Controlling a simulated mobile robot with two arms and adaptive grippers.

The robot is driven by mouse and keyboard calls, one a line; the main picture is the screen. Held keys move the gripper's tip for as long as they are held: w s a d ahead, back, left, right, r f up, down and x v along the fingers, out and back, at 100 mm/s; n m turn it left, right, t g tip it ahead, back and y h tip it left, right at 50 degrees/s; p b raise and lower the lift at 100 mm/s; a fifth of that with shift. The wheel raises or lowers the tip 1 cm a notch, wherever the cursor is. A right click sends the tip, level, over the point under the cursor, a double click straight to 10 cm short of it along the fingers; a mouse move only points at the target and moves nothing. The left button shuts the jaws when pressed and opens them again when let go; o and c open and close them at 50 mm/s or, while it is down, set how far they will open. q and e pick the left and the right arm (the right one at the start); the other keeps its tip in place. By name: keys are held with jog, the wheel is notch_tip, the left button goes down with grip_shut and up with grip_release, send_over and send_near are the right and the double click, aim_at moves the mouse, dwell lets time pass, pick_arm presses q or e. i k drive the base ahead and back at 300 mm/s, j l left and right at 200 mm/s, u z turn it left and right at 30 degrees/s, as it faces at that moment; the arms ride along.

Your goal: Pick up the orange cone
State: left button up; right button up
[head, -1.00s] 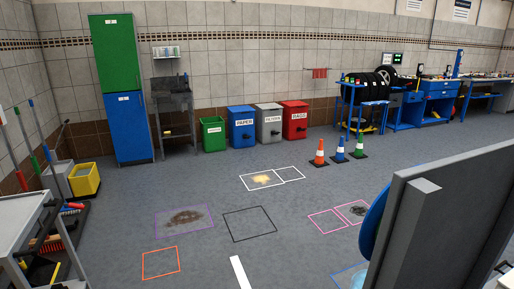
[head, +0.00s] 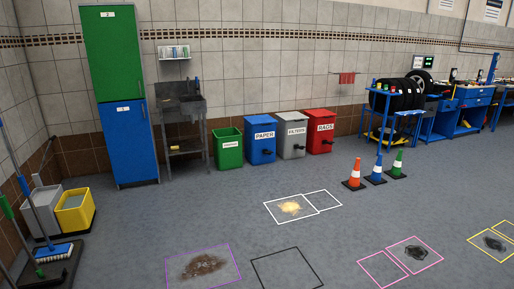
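The orange cone (head: 354,174) with a white band stands upright on the floor right of the middle in the head view. A blue cone (head: 376,169) and a green cone (head: 397,165) stand in a row just to its right. The orange cone is the nearest of the three and nothing hides it. Neither of my grippers shows in the head view.
Bins stand along the back wall, among them a red one (head: 321,132). A yellow bucket (head: 75,211) and brooms are at the left. Floor outlines include a purple one (head: 204,267) around a brown stain. Open floor lies before the cones.

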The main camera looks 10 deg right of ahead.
aim_at(353, 184)
jog(key=i+l+z, duration=0.35)
jog(key=i, duration=0.45)
jog(key=i+j+z, duration=0.1)
jog(key=i+z, duration=0.25)
jog(key=i, duration=0.4)
jog(key=i+j+z, duration=0.2)
jog(key=i+z, duration=0.15)
jog(key=i, duration=0.45)
